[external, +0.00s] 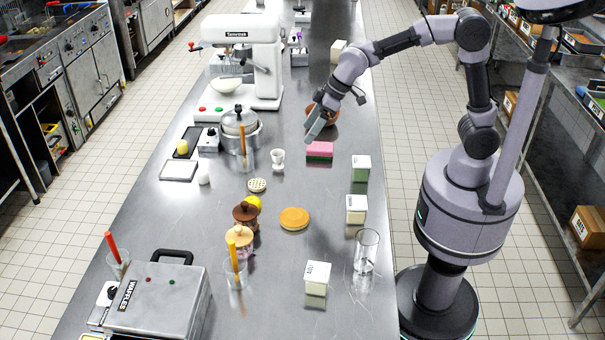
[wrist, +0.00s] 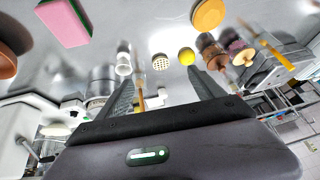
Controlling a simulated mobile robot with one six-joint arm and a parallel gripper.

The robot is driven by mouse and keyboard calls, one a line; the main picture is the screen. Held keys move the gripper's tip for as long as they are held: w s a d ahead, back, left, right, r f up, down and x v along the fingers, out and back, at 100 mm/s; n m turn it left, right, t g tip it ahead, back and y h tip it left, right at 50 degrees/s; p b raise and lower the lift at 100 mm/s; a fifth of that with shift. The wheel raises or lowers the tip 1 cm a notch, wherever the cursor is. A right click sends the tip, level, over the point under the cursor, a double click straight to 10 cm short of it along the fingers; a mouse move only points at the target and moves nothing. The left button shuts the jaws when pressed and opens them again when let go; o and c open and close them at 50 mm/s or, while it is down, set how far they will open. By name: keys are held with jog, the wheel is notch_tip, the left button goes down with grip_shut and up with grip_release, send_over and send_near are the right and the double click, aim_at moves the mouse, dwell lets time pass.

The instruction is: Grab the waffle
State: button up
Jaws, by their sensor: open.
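The waffle (external: 257,185) is a small, pale, round piece with a grid pattern. It lies flat on the steel counter, left of the orange-brown round cake and just behind the yellow ball. In the wrist view the waffle (wrist: 160,63) shows beyond and between my two fingers. My gripper (external: 316,122) is open and empty above the counter, farther back and to the right of the waffle, near the pink sponge. In the wrist view the fingers of my gripper (wrist: 162,84) stand wide apart.
Near the waffle are a yellow ball (external: 253,203), an orange-brown cake (external: 294,218), a brown lidded jar (external: 246,217) and a white egg cup (external: 278,160). A pot (external: 241,131) stands behind.

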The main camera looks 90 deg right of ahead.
jog(key=n+p, duration=0.1)
send_near(258, 183)
jog(key=f+b, duration=0.1)
jog(key=b, duration=0.1)
jog(key=w+f+b, duration=0.1)
jog(key=shift+w+d+f+b, duration=0.1)
jog(key=shift+d+f+b, duration=0.05)
jog(key=shift+b, duration=0.2)
jog(key=x, duration=0.2)
jog(key=b+x, duration=0.1)
jog(key=x, duration=0.1)
jog(key=b+x, duration=0.1)
jog(key=x, duration=0.1)
jog(key=shift+a, duration=0.3)
jog(key=shift+r, duration=0.2)
jog(key=c, duration=1)
